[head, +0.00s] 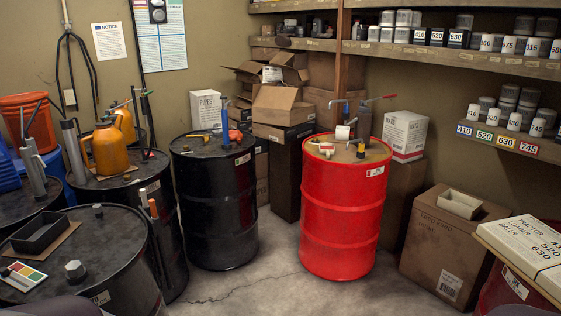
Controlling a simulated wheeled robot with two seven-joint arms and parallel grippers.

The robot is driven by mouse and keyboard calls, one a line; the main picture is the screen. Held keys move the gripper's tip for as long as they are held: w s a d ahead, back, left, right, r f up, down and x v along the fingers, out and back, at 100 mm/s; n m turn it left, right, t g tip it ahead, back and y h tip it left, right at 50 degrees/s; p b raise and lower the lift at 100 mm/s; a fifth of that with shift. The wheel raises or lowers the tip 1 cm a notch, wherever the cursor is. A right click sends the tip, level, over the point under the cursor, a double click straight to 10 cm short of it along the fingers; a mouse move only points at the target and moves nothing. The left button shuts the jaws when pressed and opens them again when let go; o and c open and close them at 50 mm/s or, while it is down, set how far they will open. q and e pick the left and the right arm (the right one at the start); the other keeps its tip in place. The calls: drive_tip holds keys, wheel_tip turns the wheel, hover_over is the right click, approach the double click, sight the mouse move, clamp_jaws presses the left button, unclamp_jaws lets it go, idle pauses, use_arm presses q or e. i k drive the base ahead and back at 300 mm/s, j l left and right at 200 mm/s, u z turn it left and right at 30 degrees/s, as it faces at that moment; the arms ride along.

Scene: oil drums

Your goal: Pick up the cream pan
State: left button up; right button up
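A cream pan (459,204), a small shallow rectangular tray, rests on top of a brown cardboard box (444,246) at the right. It lies tilted in the picture, its open side up, and looks empty. Nothing touches it from above. Neither of my grippers shows in the head view. Only dark rounded shapes, possibly parts of me, show at the bottom left and bottom right edges.
A red drum (341,215) with small items on top stands left of the box. A long white carton (529,246) lies at the right front. Loaded shelves (470,60) hang above. Black drums (214,205) crowd the left. Grey floor is open in the middle.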

sight(327, 148)
drive_tip(key=i+j, duration=0.1)
drive_tip(key=i, duration=1)
drive_tip(key=i+j, duration=0.1)
drive_tip(key=i, duration=1.05)
drive_tip(key=i+j+z, duration=0.1)
drive_tip(key=i+z, duration=0.35)
drive_tip(key=i+j+z, duration=0.2)
drive_tip(key=z, duration=0.25)
drive_tip(key=i+j+z, duration=0.7)
drive_tip(key=j+z, duration=0.25)
drive_tip(key=i+j+z, duration=0.15)
drive_tip(key=j+z, duration=0.15)
drive_tip(key=j, duration=0.2)
drive_tip(key=i+j+z, duration=0.15)
drive_tip(key=j+z, duration=0.15)
drive_tip(key=j, duration=0.25)
drive_tip(key=j+z, duration=0.3)
drive_tip(key=j, duration=0.25)
drive_tip(key=i, duration=0.05)
